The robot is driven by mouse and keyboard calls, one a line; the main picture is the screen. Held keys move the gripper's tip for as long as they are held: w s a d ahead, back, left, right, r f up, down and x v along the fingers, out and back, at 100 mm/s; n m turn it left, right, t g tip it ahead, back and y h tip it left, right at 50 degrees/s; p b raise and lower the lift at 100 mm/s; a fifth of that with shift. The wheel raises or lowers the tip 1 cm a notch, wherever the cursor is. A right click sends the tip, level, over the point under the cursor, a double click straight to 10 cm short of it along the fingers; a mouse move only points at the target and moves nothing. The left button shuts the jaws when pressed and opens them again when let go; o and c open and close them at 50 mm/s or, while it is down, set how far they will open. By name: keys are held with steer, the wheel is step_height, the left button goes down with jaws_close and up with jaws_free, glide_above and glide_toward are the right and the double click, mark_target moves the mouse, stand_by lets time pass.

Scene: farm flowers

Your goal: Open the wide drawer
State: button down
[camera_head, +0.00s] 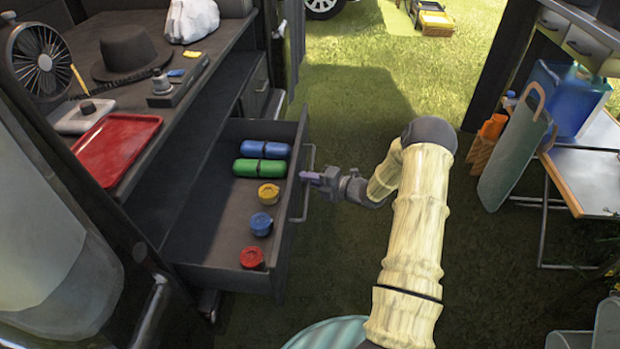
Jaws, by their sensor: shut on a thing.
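The wide drawer (219,218) stands pulled out from under the dark counter on the left, and its inside shows. Its front panel (293,190) carries a long metal bar handle (307,200). My gripper (312,177) is at the handle's upper part and is shut on it. My arm reaches in from the right. Inside the drawer lie blue and green capsule-shaped things (259,158) at the back, and a yellow, a blue and a red round piece (252,258) nearer the front.
On the counter stand a red tray (117,143), a dark hat (130,52) and a fan (40,60). A table (590,180) with a blue container (580,103) stands at the right. Grass between them is open.

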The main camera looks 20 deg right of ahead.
steer(key=shift+a+f, duration=0.1)
steer(key=c, duration=1.7)
jaws_free()
steer(key=shift+c, duration=0.2)
steer(key=p+v, duration=0.5)
steer(key=v, duration=1.2)
steer(key=shift+s+r+p, duration=0.2)
steer(key=shift+p, duration=0.15)
